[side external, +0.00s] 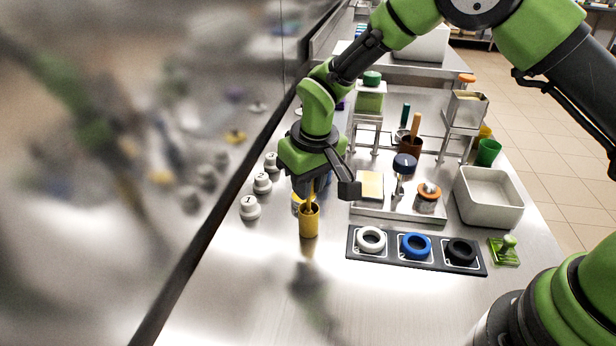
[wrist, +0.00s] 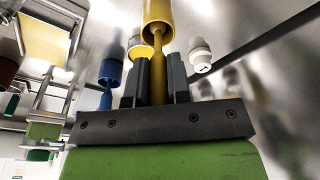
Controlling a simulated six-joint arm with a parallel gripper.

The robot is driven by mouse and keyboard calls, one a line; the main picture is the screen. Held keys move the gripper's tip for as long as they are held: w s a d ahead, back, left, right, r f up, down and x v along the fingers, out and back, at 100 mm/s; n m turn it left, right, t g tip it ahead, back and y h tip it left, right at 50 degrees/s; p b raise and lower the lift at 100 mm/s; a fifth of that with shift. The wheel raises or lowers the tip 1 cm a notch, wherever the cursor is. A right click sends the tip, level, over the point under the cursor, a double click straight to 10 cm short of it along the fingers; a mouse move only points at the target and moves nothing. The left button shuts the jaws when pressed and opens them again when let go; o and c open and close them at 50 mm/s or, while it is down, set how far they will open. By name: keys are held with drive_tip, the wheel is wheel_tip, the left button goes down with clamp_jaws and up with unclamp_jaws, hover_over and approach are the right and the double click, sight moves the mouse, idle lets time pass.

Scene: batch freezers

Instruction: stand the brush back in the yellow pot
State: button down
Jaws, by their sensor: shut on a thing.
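The yellow pot (side external: 309,224) stands upright on the steel counter, below my gripper (side external: 316,187). In the wrist view the yellow pot (wrist: 158,12) is at the top, with its mouth towards me. The yellow brush (side external: 311,191) has its lower end at the pot's mouth and seems to reach inside; how deep is hidden. In the wrist view my gripper (wrist: 159,80) is shut on the handle of the yellow brush (wrist: 158,68), one finger on each side. The handle looks roughly in line with the pot.
A blue pot (wrist: 113,66) with a blue brush (wrist: 105,98) is close beside my gripper. A black tray with rings (side external: 392,256) lies to the right. The counter in front of the yellow pot is clear.

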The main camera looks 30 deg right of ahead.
drive_tip(key=shift+f, duration=0.65)
drive_tip(key=shift+f, duration=0.1)
drive_tip(key=c, duration=0.5)
unclamp_jaws()
drive_tip(key=shift+r, duration=3.55)
